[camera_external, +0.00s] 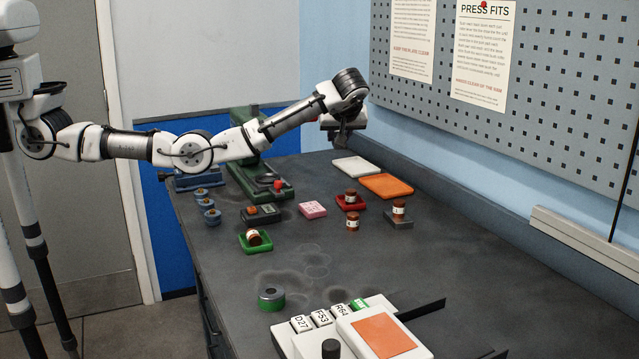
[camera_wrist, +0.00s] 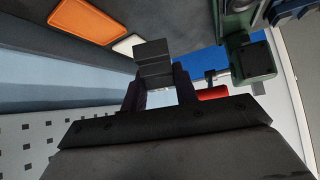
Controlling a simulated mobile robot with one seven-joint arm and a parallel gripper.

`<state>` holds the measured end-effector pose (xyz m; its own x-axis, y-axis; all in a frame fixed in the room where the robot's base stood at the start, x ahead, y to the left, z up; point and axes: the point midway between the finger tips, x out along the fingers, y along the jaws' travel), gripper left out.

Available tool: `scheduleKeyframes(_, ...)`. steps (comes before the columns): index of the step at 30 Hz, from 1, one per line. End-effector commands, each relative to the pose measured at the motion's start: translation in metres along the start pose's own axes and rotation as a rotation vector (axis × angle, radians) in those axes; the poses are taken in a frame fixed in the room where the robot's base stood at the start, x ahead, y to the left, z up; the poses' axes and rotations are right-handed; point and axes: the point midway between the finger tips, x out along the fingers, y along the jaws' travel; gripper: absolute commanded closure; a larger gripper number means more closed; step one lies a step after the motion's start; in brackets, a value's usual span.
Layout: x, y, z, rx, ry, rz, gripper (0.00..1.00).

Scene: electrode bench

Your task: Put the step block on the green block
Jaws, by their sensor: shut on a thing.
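My gripper (camera_external: 342,130) is raised above the far part of the bench, near the white and orange pads. In the wrist view my gripper (camera_wrist: 158,82) is shut on a dark grey stepped block (camera_wrist: 152,57), the step block, held between the fingertips clear of the bench. A low green block or tray (camera_external: 246,247) lies on the bench nearer the camera, with a tilted brown jar (camera_external: 253,237) on it. A small green piece (camera_external: 360,303) also shows in the white rack; I cannot tell which the task means.
A green press (camera_external: 262,182) with a red knob (camera_external: 277,184) stands left of my gripper. A white pad (camera_external: 356,167) and an orange pad (camera_external: 387,185) lie at the back. Brown jars, a pink block (camera_external: 312,209) and a green ring (camera_external: 271,299) sit nearby. The bench's middle right is clear.

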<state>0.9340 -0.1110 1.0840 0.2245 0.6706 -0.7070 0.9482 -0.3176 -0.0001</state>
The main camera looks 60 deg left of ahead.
Motion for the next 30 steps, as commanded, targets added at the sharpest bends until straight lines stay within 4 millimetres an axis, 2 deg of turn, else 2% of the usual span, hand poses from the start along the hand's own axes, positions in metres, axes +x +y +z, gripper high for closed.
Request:
scheduleKeyframes(1,-0.023,0.003,0.021,0.033,-0.002,0.043,1.00)
scheduleKeyframes(8,-0.129,-0.010,0.088,0.192,-0.003,0.203,1.00)
scheduleKeyframes(12,-0.190,-0.034,0.129,0.289,-0.004,0.298,1.00)
scheduleKeyframes(14,-0.213,-0.048,0.145,0.329,-0.004,0.340,1.00)
scheduleKeyframes(18,-0.261,-0.086,0.182,0.422,-0.005,0.431,1.00)
scheduleKeyframes(24,-0.307,-0.141,0.221,0.531,-0.004,0.536,1.00)
scheduleKeyframes(30,-0.327,-0.174,0.238,0.590,-0.002,0.592,1.00)
